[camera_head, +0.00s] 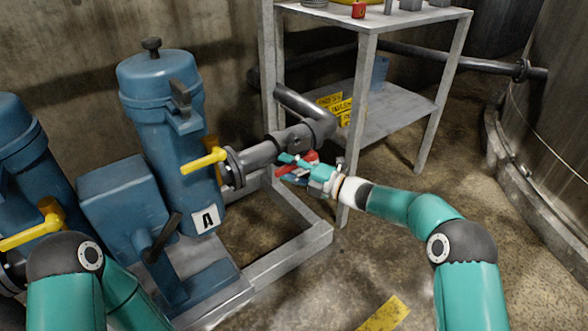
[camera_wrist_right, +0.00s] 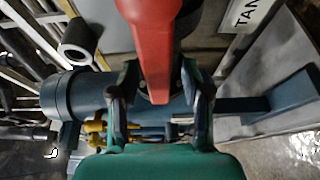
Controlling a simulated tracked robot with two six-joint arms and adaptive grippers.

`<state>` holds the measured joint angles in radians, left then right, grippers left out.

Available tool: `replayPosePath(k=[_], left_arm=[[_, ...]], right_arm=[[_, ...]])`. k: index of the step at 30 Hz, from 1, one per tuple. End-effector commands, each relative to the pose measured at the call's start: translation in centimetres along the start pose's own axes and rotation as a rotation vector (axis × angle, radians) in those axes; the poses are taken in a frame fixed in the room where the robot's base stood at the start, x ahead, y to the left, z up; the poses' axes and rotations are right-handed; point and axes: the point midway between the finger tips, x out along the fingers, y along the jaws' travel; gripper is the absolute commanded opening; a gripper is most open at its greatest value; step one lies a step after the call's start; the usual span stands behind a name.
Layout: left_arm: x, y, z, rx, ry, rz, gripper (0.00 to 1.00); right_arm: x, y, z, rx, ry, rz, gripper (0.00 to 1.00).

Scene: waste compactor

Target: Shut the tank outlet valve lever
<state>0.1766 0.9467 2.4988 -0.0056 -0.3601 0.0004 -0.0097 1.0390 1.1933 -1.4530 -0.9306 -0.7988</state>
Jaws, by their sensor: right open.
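A red valve lever (camera_head: 298,165) shows on the dark pipe fitting (camera_head: 290,138) beside the blue unit marked A. My right gripper (camera_head: 284,168) is at the lever, with its fingers on either side of it. In the right wrist view the red lever (camera_wrist_right: 154,50) comes down from the top and ends between the spread fingertips (camera_wrist_right: 158,82). The jaws are open; I cannot tell whether either finger touches the lever. Part of the lever is hidden by the gripper in the head view. My left arm shows at bottom left, its gripper outside the picture.
A yellow lever (camera_head: 204,160) sits left of the fitting on unit A (camera_head: 165,120); another yellow lever (camera_head: 30,238) is at far left. A grey metal table (camera_head: 400,125) stands behind. A large tank (camera_head: 555,110) is at right. A sign reading "TAN" (camera_wrist_right: 248,12) is partly visible. The floor at right is clear.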

Motion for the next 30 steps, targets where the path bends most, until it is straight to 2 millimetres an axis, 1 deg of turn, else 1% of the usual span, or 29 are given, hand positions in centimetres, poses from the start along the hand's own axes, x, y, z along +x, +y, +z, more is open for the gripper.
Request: replayPosePath(k=[3,4,12,23,30], left_arm=[[0.0,0.0,0.0,0.0,0.0,0.0,0.4],[0.0,0.0,0.0,0.0,0.0,0.0,0.4],[0.0,0.0,0.0,0.0,0.0,0.0,0.4],[-0.1,0.1,0.0,0.0,0.0,0.0,0.4],[-0.7,0.3,0.0,0.0,0.0,0.0,0.4]], right_arm=[[0.0,0.0,0.0,0.0,0.0,0.0,0.48],[0.0,0.0,0.0,0.0,0.0,0.0,0.45],[0.0,0.0,0.0,0.0,0.0,0.0,0.0],[-0.1,0.1,0.0,0.023,0.0,0.007,0.0],[-0.3,2.3,0.4,0.276,0.0,0.112,0.0]])
